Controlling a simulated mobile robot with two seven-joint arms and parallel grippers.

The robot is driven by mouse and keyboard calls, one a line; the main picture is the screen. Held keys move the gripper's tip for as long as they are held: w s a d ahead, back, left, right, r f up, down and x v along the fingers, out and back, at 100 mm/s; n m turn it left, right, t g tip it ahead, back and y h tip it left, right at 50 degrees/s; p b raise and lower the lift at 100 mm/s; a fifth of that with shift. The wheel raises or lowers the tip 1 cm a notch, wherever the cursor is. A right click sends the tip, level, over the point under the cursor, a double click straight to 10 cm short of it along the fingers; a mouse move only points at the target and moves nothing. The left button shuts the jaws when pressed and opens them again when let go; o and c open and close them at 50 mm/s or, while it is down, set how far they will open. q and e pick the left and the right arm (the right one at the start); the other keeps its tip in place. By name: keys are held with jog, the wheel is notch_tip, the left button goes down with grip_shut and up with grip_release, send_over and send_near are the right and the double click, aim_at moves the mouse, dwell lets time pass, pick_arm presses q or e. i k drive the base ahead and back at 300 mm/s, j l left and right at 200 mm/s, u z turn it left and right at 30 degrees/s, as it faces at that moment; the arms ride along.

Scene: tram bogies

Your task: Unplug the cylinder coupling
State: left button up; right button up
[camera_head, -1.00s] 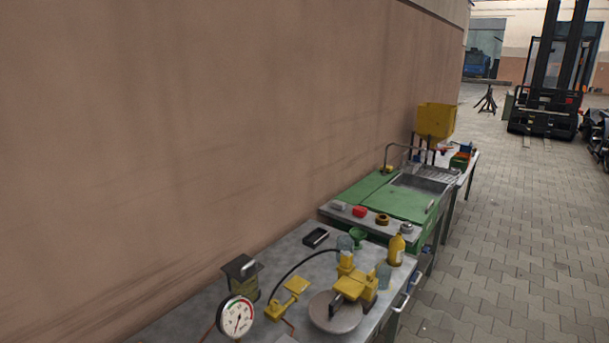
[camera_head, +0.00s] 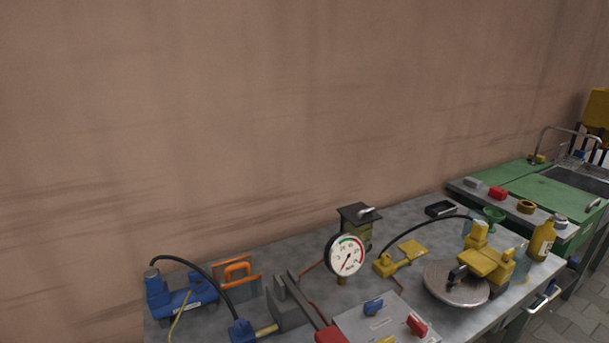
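A blue device (camera_head: 180,303) stands at the left end of the grey workbench (camera_head: 290,251), with a black hose arching to a blue fitting (camera_head: 242,331) at the bottom edge. A yellow cylinder-like unit (camera_head: 486,264) sits on a round metal plate (camera_head: 456,284) on the right. A second black hose (camera_head: 428,226) runs between it and a yellow foot-shaped part (camera_head: 400,259). I cannot tell which joint is the cylinder coupling. Neither of my grippers shows in the head view.
A pressure gauge (camera_head: 346,256) stands mid-bench before a dark-topped can (camera_head: 358,222). A grey panel (camera_head: 378,318) with blue and red handles lies in front. A yellow bottle (camera_head: 541,240) stands near the right end. Beyond it is a green sink bench (camera_head: 530,190).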

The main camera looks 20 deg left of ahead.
aim_at(154, 279)
jog(key=u, duration=1.9)
